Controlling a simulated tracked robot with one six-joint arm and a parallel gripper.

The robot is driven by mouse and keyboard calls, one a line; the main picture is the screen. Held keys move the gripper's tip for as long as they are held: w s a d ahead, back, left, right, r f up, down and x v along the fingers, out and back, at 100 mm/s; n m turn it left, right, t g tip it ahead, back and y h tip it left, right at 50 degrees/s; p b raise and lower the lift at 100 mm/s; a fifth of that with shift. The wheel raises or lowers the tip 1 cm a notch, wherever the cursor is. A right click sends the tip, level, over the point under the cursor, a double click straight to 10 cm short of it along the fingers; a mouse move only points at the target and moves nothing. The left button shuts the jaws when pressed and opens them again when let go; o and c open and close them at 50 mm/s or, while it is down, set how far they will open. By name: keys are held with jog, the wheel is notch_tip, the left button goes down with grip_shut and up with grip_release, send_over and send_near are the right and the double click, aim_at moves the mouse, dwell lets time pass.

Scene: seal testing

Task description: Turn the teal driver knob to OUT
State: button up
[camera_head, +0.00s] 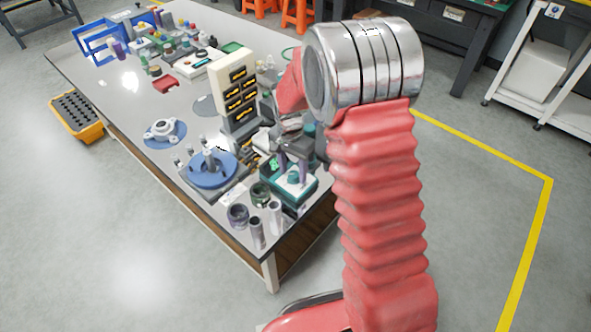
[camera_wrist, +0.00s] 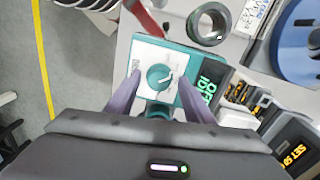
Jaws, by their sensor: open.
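The teal driver knob (camera_wrist: 159,77) sits on a white panel of a teal driver box (camera_wrist: 200,57) in the wrist view. A pale pointer line on the knob points to the upper right. Small panel marks are too small to read. A dark display on the box shows green text, partly cut off. In the head view the box (camera_head: 312,186) is near the table's front right corner. My gripper (camera_wrist: 148,108) is open above the box, its two purple-grey fingers apart on either side of the knob. I cannot tell whether they touch it. The gripper also shows in the head view (camera_head: 291,178).
A dark green ring (camera_wrist: 208,24) lies beside the box. A blue round base (camera_head: 209,170) stands to its left. Grey cylinders (camera_head: 257,232) stand near the front corner.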

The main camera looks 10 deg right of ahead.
jog(key=c, duration=1)
jog(key=shift+d, duration=0.2)
jog(key=shift+c, duration=0.2)
jog(key=shift+a, duration=0.15)
jog(key=shift+a, duration=0.1)
jog(key=shift+a+n, duration=0.15)
jog(key=shift+n, duration=0.25)
jog(key=shift+n, duration=3.7)
